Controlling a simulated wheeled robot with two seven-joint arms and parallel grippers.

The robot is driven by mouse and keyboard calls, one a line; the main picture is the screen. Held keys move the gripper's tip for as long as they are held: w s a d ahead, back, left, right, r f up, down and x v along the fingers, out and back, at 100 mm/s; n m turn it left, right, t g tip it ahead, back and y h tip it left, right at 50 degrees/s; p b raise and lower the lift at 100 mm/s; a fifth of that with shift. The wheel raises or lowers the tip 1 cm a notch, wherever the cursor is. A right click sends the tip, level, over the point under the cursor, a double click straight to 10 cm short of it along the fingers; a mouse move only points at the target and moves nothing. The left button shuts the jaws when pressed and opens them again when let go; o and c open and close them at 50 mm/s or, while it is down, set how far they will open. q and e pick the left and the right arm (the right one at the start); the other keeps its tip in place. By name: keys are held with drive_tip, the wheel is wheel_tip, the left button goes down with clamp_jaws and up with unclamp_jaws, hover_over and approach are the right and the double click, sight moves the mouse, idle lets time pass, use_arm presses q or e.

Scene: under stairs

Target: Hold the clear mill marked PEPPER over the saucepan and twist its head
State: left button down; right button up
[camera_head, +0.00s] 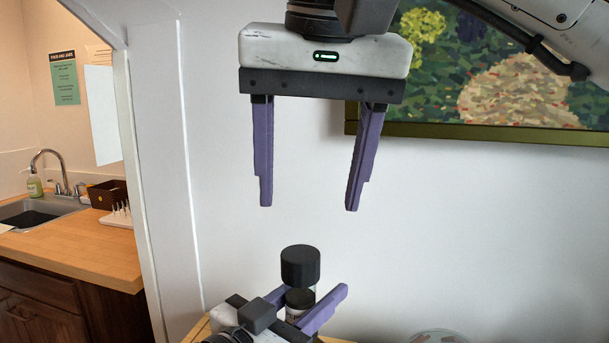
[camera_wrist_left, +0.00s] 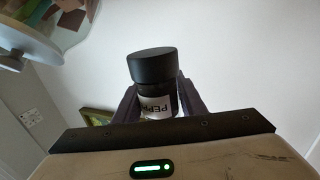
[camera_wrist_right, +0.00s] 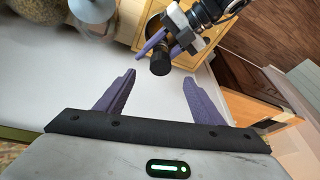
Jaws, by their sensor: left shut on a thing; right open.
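The pepper mill has a black head (camera_head: 300,265) and a clear body with a white label. In the left wrist view the label (camera_wrist_left: 157,106) reads "PEPP", partly cut off. My left gripper (camera_head: 308,298) is shut on the mill's body and holds it upright, head on top. My right gripper (camera_head: 309,206) is open and empty above the mill, fingers pointing down. In the right wrist view the black head (camera_wrist_right: 160,68) shows beyond and between its open fingers, apart from them. A round rim shows partly behind my left gripper there; I cannot tell whether it is the saucepan.
A white wall with a framed mosaic-like picture (camera_head: 500,70) stands behind. A wooden surface lies below the mill. A round, pale item (camera_head: 438,337) shows at the bottom edge. A sink counter (camera_head: 80,240) is beyond the doorway at left. Space between my grippers is clear.

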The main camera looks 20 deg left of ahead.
sight(304, 255)
drive_tip(key=shift+n, duration=0.5)
drive_tip(key=x, duration=1.1)
drive_tip(key=shift+w+a+f, duration=0.25)
drive_tip(key=shift+w+a, duration=0.05)
drive_tip(key=shift+w, duration=0.05)
drive_tip(key=c, duration=1.5)
drive_tip(key=n, duration=0.2)
drive_tip(key=n+y, duration=0.1)
drive_tip(key=n, duration=0.1)
drive_tip(key=shift+w+d, duration=0.1)
drive_tip(key=shift+d, duration=0.15)
drive_tip(key=n+g+y, duration=0.1)
drive_tip(key=n, duration=0.1)
drive_tip(key=shift+n, duration=0.4)
